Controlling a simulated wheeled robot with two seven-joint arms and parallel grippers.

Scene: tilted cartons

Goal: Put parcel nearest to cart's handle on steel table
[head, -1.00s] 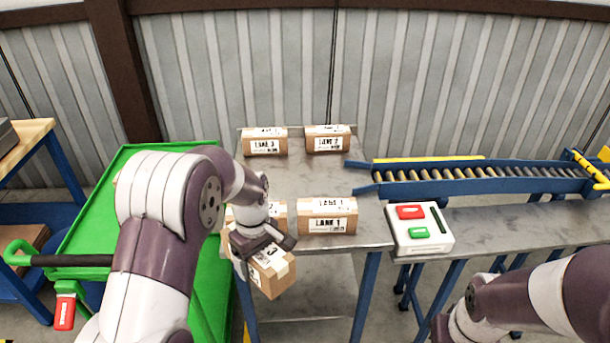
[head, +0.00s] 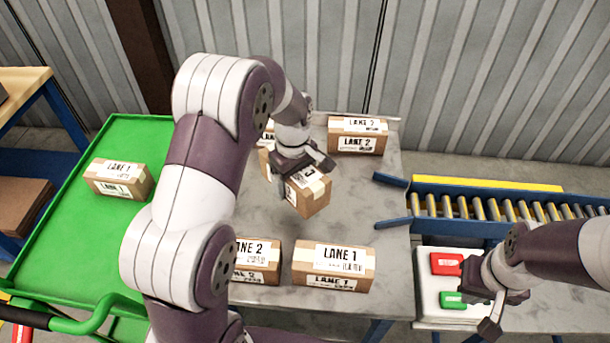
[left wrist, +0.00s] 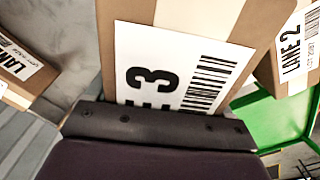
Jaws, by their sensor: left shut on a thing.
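My left gripper (head: 304,163) is shut on a brown taped parcel (head: 310,198) and holds it tilted over the steel table (head: 390,215), in the gap between the back and front parcels. In the left wrist view its white label (left wrist: 180,70) shows a large 3 and a barcode. Whether the parcel touches the table I cannot tell. The green cart (head: 60,235) is at left, with one LANE 1 parcel (head: 105,188) on its bed. The cart's black handle (head: 25,317) is at the lower left. My right gripper (head: 482,300) is open and empty by the button box.
On the table, a LANE 2 parcel (head: 357,145) stands at the back, with another partly hidden beside it. LANE 2 (head: 262,272) and LANE 1 (head: 333,275) parcels stand in front. A roller conveyor (head: 500,208) and a button box (head: 430,290) are at right.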

